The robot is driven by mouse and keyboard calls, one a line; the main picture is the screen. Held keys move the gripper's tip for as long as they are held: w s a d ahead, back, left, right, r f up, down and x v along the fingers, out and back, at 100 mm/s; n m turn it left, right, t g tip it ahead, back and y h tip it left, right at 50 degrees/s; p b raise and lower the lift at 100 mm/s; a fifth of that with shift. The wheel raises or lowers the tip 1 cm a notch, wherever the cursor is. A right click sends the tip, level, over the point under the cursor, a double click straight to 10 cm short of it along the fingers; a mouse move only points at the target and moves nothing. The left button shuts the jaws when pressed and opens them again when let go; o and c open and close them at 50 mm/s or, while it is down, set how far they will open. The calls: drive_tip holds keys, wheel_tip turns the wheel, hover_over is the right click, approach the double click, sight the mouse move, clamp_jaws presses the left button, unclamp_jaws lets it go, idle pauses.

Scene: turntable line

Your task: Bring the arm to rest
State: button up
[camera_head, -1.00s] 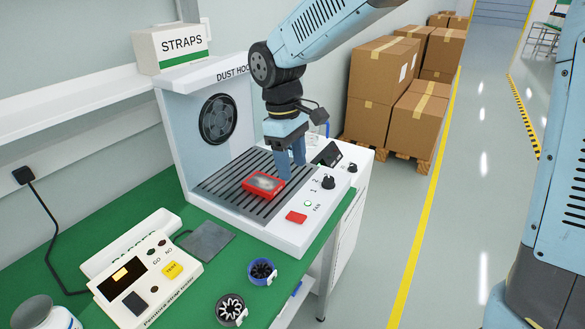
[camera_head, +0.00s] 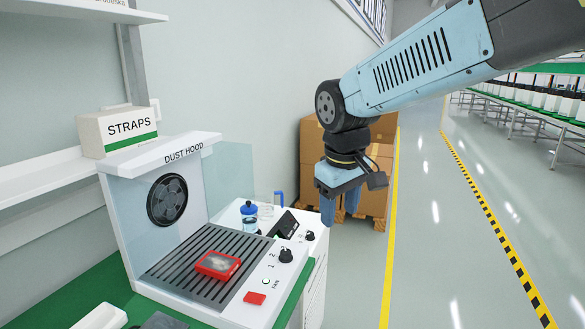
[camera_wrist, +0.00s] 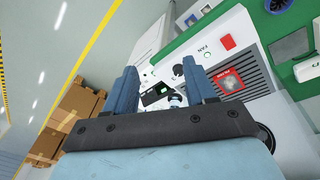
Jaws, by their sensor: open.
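My gripper (camera_head: 338,203) hangs to the right of the dust hood, above and beyond the hood's control panel edge, pointing down. In the wrist view my gripper (camera_wrist: 160,88) shows two blue fingers spread apart with nothing between them. A red item with a clear grey window (camera_head: 218,264) lies on the slotted grille of the dust hood (camera_head: 178,146). The same red item (camera_wrist: 229,81) shows in the wrist view to the right of the fingers, apart from them.
A box marked STRAPS (camera_head: 120,131) sits on the shelf left of the hood. Cardboard boxes (camera_head: 376,196) stand on the floor behind my gripper. A blue-lidded container (camera_head: 249,209) stands behind the control panel. The aisle floor (camera_head: 440,250) to the right is clear.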

drive_tip(key=s+d+r+m+t, duration=0.2)
drive_tip(key=s+d+m+t, duration=0.1)
drive_tip(key=s+d+m, duration=0.4)
drive_tip(key=s+d, duration=0.3)
drive_tip(key=d, duration=0.4)
drive_tip(key=shift+d, duration=0.25)
